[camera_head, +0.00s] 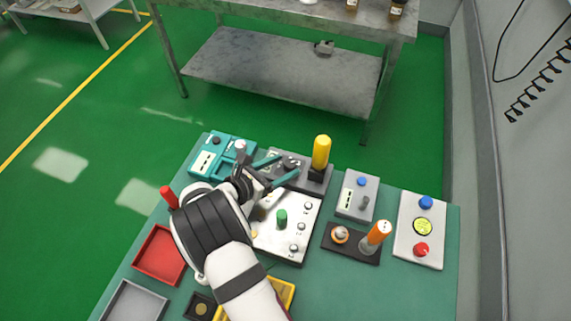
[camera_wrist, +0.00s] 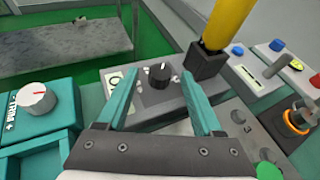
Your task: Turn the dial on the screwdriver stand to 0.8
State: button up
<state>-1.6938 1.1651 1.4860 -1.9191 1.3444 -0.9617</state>
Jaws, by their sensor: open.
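The screwdriver stand is a grey box (camera_head: 319,186) at the back of the green bench, with a tall yellow handle (camera_head: 321,151) upright in a black socket at its right. It also shows in the wrist view (camera_wrist: 155,97), where its black dial (camera_wrist: 158,74) carries a white pointer mark aimed roughly away from me. The scale numbers are too small to read. My gripper (camera_head: 276,170) has teal fingers and is open and empty. In the wrist view its fingertips (camera_wrist: 158,82) lie either side of the dial, apparently without touching it.
A silver panel (camera_head: 285,246) with a green knob lies in front. An orange-handled tool (camera_head: 378,233) and two button boxes stand right. A red tray (camera_head: 160,256) is front left.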

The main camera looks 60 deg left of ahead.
jog(key=v, duration=1.4)
jog(key=shift+s, duration=0.1)
jog(key=w+d+r+m+g+h, duration=0.3)
jog(key=w+d+r+m+h, duration=0.15)
jog(key=w+d+m, duration=0.45)
jog(key=w+d+r+m+g+h, duration=0.2)
jog(key=w+d+r+m+h, duration=0.25)
jog(key=w+d+m, duration=0.55)
jog(key=w+d+r+m+g, duration=0.1)
jog(key=d+r+m+g, duration=0.2)
jog(key=d+m+g, duration=1.05)
jog(key=s+d+r+m+t+y, duration=0.1)
jog(key=s+d+m+t+y, duration=0.4)
jog(key=s+d+m, duration=0.4)
jog(key=d+m+y, duration=0.1)
jog(key=m, duration=0.3)
jog(key=shift+d+y, duration=0.3)
